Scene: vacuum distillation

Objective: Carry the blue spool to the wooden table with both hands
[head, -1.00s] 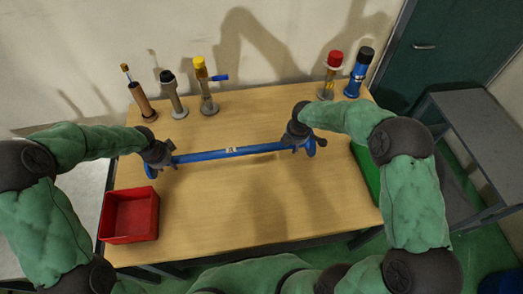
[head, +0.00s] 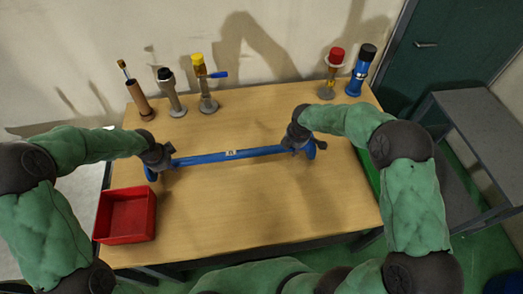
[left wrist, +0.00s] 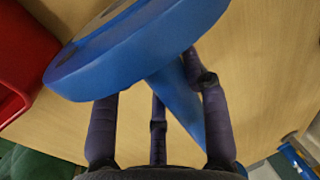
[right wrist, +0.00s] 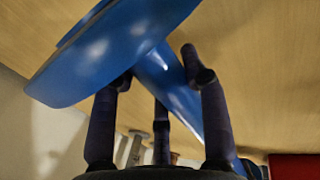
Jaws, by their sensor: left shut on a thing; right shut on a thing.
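The blue spool (head: 230,154) is a long bar with a round flange at each end and a small white label mid-length. It lies across the picture over the wooden table (head: 265,205), nearly level, its right end slightly farther back. My left gripper (head: 161,158) is shut on the bar just inside the left flange; the left wrist view shows its fingers around the bar behind the flange (left wrist: 135,45). My right gripper (head: 299,139) is shut on the bar just inside the right flange (right wrist: 115,50). I cannot tell whether the spool touches the tabletop.
A red bin (head: 125,215) sits at the table's front left. Several upright fittings, including one with a yellow cap (head: 204,85) and a blue one with a black cap (head: 361,70), stand along the back edge. The table's middle and front are clear. A grey side table (head: 478,125) stands right.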

